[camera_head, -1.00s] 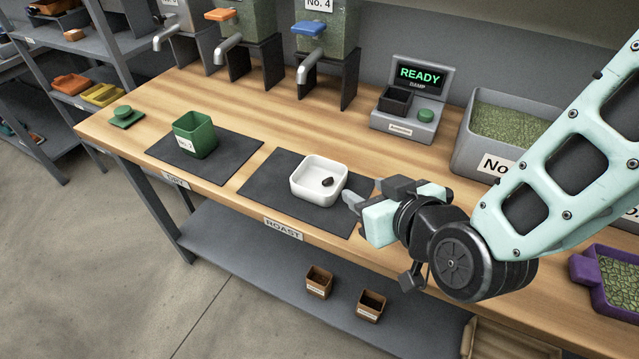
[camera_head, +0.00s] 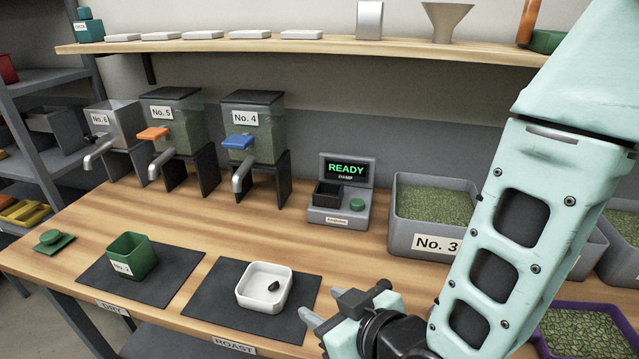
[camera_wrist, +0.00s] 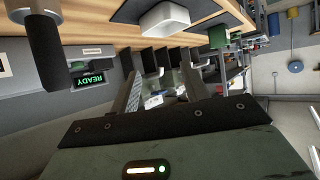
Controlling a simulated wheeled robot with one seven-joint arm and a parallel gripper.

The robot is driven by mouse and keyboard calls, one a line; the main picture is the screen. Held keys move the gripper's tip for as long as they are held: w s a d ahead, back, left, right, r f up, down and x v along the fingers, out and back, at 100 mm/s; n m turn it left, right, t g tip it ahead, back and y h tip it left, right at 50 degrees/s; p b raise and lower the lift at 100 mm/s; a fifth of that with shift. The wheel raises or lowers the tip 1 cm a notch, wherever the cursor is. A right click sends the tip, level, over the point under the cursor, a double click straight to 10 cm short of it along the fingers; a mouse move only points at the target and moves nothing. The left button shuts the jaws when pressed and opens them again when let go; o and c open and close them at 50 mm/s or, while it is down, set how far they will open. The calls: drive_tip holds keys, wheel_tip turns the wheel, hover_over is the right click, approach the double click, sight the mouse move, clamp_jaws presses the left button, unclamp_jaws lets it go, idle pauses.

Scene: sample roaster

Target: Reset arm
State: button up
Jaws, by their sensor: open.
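My gripper (camera_head: 345,309) is at the lower middle of the head view, right of the white dish, with its jaws open and nothing seen between them. My pale green arm comes in from the right. In the wrist view the two dark fingers (camera_wrist: 157,92) stand apart, with the bench and dispensers beyond.
A tester reading READY, DAMP (camera_head: 342,192) and the No. 3 bin (camera_head: 436,213) stand behind. Three dispensers (camera_head: 255,132) line the back, below a wall shelf (camera_head: 300,44). Bare wood lies between dispensers and mats.

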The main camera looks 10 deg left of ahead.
drive_tip(key=s+d+r+g+h, duration=0.4)
drive_tip(key=s+d, duration=0.1)
drive_tip(key=d, duration=0.4)
drive_tip(key=s+d+r+m+g+h, duration=0.1)
drive_tip(key=s+d+r+g+h, duration=0.3)
drive_tip(key=d, duration=0.5)
drive_tip(key=shift+s+d+m, duration=0.25)
drive_tip(key=shift+s+m, duration=0.05)
drive_tip(key=shift+s, duration=0.3)
